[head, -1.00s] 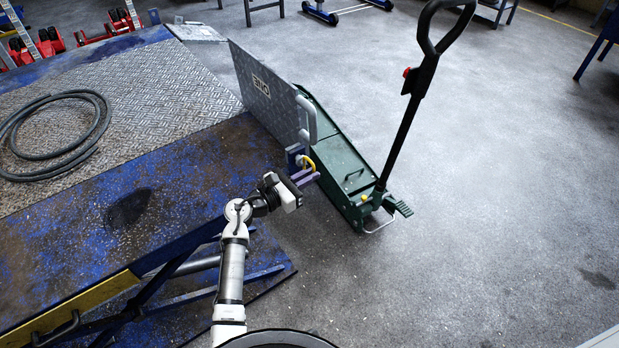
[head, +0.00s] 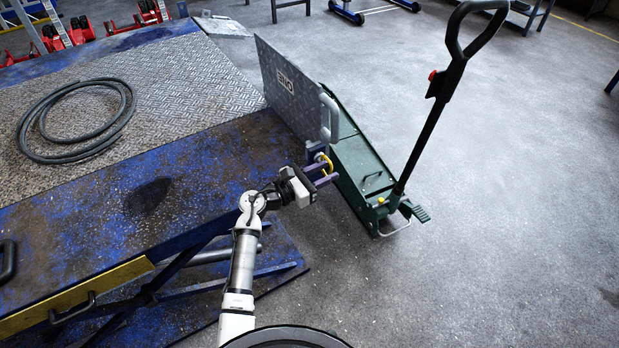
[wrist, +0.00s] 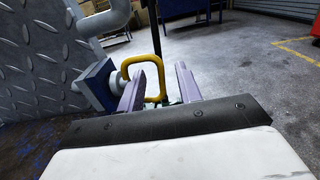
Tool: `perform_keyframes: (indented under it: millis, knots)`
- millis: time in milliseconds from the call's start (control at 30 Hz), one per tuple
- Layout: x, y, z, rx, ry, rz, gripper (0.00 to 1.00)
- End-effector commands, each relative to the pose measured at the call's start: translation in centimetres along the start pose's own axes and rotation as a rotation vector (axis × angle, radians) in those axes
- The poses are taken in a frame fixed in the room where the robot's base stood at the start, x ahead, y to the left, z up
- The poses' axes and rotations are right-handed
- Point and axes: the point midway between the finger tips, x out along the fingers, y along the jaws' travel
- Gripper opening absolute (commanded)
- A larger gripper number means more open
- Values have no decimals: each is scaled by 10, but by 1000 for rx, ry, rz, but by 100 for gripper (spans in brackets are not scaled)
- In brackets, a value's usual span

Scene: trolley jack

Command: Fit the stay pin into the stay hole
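The stay pin shows as a yellow loop handle (head: 329,164) beside a blue block (head: 314,152) at the near end of the upright tread-plate flap (head: 284,85). In the wrist view the yellow loop (wrist: 143,66) stands between my fingers, nearer the left one, and the blue block (wrist: 98,85) is left of it. A grey round part lies between loop and block; I cannot tell whether it sits in a hole. My gripper (head: 324,174) is open, its purple fingers (wrist: 160,88) apart around the loop. The stay hole cannot be made out.
A green trolley jack (head: 365,165) with a tall black handle (head: 432,110) stands just right of the flap. The blue lift platform (head: 205,165) with a coiled hose (head: 75,120) is at left.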

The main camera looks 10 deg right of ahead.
Motion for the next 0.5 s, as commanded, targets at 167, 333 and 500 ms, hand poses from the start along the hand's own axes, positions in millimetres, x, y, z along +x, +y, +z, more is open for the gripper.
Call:
perform_keyframes:
  millis: [167, 333, 500]
  knots:
    - [-29, 2, -2, -1, -4, 9, 35]
    - [-69, 2, -2, 0, -4, 8, 35]
    - [-104, 1, -2, 1, -3, 5, 35]
